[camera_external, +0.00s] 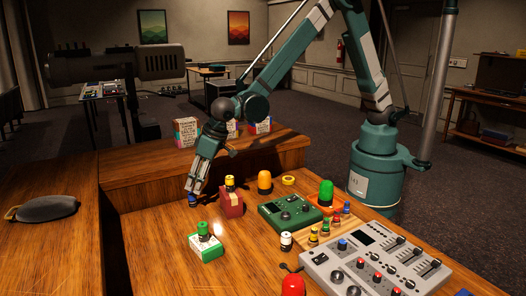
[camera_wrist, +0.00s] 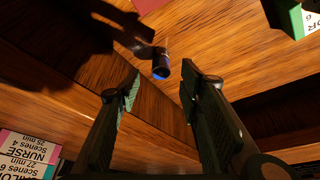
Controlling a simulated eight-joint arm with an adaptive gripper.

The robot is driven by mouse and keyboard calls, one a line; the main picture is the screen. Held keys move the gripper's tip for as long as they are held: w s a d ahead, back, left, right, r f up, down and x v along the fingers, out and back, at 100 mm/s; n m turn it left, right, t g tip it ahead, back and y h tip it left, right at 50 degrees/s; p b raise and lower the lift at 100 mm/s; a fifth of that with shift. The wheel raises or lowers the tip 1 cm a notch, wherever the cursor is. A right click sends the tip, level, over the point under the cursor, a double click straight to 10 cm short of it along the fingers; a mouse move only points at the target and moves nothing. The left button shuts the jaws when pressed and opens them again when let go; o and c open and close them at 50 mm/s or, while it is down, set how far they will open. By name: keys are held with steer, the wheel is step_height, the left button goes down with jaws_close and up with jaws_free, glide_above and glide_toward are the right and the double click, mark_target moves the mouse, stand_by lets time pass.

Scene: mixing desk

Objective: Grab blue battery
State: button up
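The blue battery, a small dark cylinder with a blue end, is on the wooden desk directly below my gripper in the external view (camera_external: 192,201). It also shows in the wrist view (camera_wrist: 161,66), just beyond the fingertips and roughly centred between them. My gripper (camera_external: 194,186) points down above it. In the wrist view my gripper (camera_wrist: 161,77) has its two fingers apart with nothing between them. I cannot tell exactly how much height separates the fingertips from the battery.
A red box (camera_external: 231,206) with a yellow-topped battery (camera_external: 229,183) stands close right of my gripper. A green-and-white box (camera_external: 207,250) with a green battery (camera_external: 203,230) is nearer the camera. A green device (camera_external: 288,213) and mixing console (camera_external: 365,265) are at right. A raised wooden ledge (camera_external: 170,177) runs behind.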

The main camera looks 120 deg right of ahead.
mark_target(192, 196)
steer(key=shift+x, duration=1.1)
steer(key=shift+f, duration=0.1)
steer(key=shift+b+x, duration=0.45)
steer(key=shift+x, duration=2.1)
steer(key=shift+w, duration=0.15)
steer(key=shift+c, duration=0.7)
steer(key=c, duration=0.9)
